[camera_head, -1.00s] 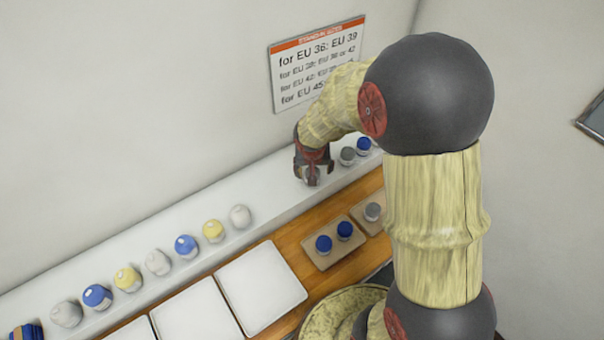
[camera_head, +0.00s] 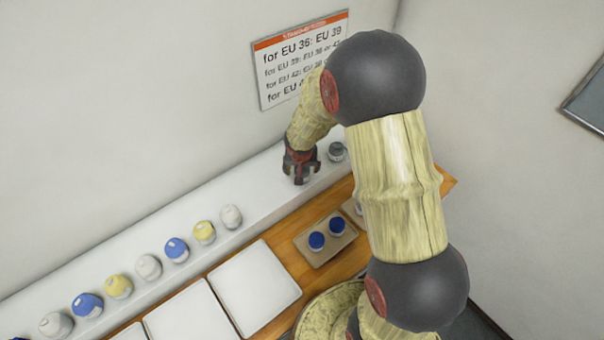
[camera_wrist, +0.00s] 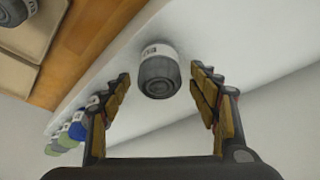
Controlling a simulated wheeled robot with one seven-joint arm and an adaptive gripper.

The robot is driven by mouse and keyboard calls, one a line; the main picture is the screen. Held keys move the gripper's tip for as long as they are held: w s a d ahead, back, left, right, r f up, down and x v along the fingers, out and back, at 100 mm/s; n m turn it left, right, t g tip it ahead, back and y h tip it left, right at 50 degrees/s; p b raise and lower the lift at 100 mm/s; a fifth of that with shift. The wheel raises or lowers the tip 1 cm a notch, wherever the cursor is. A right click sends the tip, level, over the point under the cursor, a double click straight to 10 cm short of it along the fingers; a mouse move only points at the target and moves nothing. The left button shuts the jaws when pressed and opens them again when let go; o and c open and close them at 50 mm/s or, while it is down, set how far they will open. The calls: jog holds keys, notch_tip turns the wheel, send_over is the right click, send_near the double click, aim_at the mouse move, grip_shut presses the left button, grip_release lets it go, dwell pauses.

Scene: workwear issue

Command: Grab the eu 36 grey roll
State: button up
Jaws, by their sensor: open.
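In the wrist view a grey roll (camera_wrist: 158,78) with a white label band stands on the pale ledge, ahead of and between the spread fingers of my gripper (camera_wrist: 160,90), with clear space on both sides. The label print is too small to read. In the head view my gripper (camera_head: 300,176) points down over the ledge, with a grey roll (camera_head: 337,151) just to its right. I cannot tell whether this is the same roll as in the wrist view. The fingers partly hide what is beneath them.
Blue and green rolls (camera_wrist: 76,131) stand farther along the ledge in the wrist view. White, yellow and blue rolls line the ledge (camera_head: 262,200) left of my gripper. A tray (camera_head: 318,256) holds two blue rolls. A sign (camera_head: 300,60) hangs on the wall.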

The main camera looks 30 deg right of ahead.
jog(key=shift+f, duration=0.2)
jog(key=shift+c, duration=1)
jog(key=c, duration=1.1)
jog(key=shift+r, duration=0.1)
